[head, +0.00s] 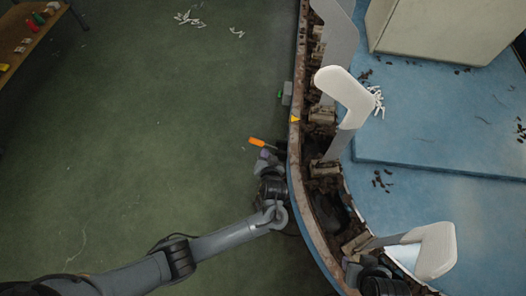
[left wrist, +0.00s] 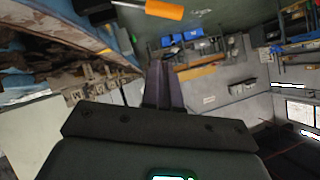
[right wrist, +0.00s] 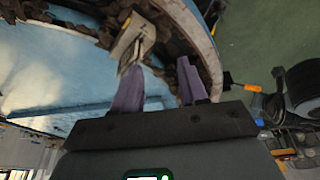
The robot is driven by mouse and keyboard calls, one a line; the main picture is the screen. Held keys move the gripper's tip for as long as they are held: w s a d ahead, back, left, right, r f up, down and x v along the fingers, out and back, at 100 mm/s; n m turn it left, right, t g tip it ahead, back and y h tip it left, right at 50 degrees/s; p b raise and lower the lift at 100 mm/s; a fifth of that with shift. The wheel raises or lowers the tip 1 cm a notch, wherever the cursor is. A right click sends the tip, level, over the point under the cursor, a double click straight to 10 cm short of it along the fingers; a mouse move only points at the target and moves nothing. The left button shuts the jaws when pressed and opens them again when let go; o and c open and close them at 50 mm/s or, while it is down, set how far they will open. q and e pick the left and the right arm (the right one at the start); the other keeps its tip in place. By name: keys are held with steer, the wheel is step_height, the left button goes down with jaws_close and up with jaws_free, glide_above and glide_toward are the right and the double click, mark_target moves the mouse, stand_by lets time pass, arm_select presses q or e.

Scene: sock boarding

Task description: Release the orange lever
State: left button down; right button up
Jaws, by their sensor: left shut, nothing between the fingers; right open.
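The orange lever (head: 257,142) sticks out to the left from the outer rim of the round machine. My left gripper (head: 264,156) is beside it, just below the lever in the head view, with its fingers shut and empty. In the left wrist view the lever (left wrist: 164,9) shows at the top edge, ahead of the shut fingertips (left wrist: 162,68) and seemingly apart from them. In the right wrist view my right gripper (right wrist: 158,80) is open and empty near the machine's rim. The lever (right wrist: 240,86) shows there to the right, away from these fingers.
The rusty machine rim (head: 296,165) curves down past the lever. Foot-shaped boards stand along it, one with a white cover (head: 345,92) and another lower down (head: 436,250). A yellow triangle (head: 295,119) marks the rim. A shelf (head: 30,50) stands top left. The green floor is mostly clear.

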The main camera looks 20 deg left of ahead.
arm_select(q)
steer(key=b, duration=0.5)
glide_above(259, 144)
steer(key=s+d, duration=0.2)
step_height(259, 144, down, 5)
steer(key=shift+w+a+f+b, duration=0.1)
steer(key=shift+a+f+b, duration=0.2)
steer(key=shift+f, duration=0.3)
steer(key=shift+a+f+b, duration=0.25)
steer(key=shift+f, duration=0.35)
steer(key=shift+a+f, duration=0.2)
steer(key=shift+f, duration=0.2)
steer(key=shift+a+f, duration=0.1)
